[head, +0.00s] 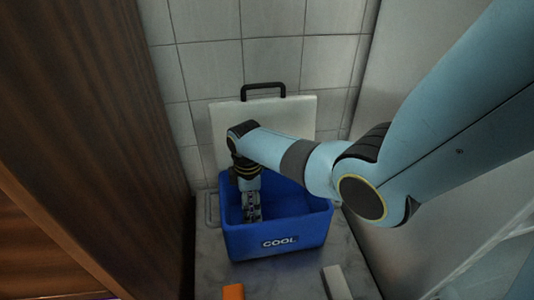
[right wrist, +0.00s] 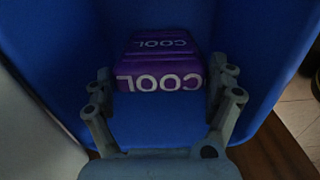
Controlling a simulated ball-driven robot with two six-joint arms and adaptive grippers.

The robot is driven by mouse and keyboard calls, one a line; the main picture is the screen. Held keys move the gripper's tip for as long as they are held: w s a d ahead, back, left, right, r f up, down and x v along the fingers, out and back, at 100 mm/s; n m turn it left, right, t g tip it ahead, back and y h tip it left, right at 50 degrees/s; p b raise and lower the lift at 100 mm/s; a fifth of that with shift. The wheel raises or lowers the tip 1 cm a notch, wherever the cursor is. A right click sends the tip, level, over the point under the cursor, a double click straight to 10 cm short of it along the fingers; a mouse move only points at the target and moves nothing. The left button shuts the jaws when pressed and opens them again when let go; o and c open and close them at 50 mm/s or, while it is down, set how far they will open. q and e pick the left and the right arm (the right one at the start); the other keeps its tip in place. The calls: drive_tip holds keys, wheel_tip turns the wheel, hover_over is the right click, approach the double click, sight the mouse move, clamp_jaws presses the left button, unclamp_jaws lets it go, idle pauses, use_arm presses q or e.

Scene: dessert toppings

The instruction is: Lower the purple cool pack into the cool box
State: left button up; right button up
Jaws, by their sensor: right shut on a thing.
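The blue cool box (head: 280,243), marked COOL, stands open with its white lid (head: 300,117) tipped up behind it. My right gripper (head: 253,213) reaches down inside the box, toward its left side. In the right wrist view, my right gripper (right wrist: 166,76) is shut on the purple cool pack (right wrist: 160,79), with a finger on each side of it. The pack shows white COOL lettering on two faces, with the blue walls (right wrist: 55,50) of the box around it. I cannot tell whether the pack touches the box floor. The pack is hidden in the head view. My left gripper is out of view.
A black handle (head: 263,88) tops the lid, near the tiled wall (head: 270,45). A brown wooden panel (head: 90,130) rises at the left and a pale wall (head: 425,80) at the right. An orange thing (head: 233,292) and a whitish block (head: 337,283) lie in front of the box.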

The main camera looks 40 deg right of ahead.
drive_tip(key=o, duration=1.4)
drive_tip(key=shift+o, duration=0.2)
drive_tip(key=shift+r, duration=0.1)
wheel_tip(320, 180, up, 12)
